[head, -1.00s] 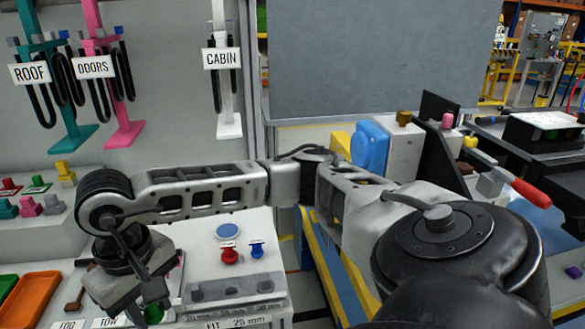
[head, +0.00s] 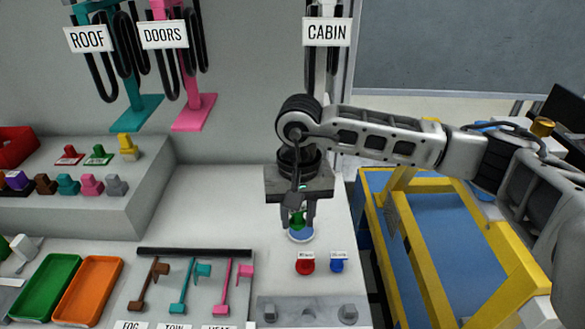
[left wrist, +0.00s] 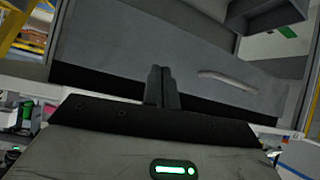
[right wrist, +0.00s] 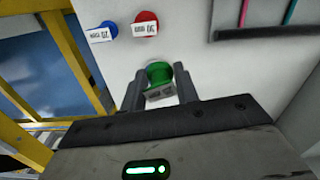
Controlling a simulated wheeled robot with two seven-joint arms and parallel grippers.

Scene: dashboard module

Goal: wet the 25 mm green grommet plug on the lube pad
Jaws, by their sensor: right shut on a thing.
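The green grommet plug (head: 298,217) is held between the fingertips of my right gripper (head: 298,222), right over the round blue lube pad (head: 300,236). I cannot tell whether the plug touches the pad. In the right wrist view the plug (right wrist: 159,73) sits between the two fingers (right wrist: 160,94), with a small printed tag on its near side; the pad is hidden there. My left gripper (left wrist: 162,88) shows only in the left wrist view, its fingers together and empty, facing a grey panel.
A red plug (head: 305,264) and a blue plug (head: 338,262) stand just in front of the pad. A tool rack (head: 195,252) with brown, teal and pink clips lies to the left. A yellow frame (head: 405,235) stands right of the bench edge.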

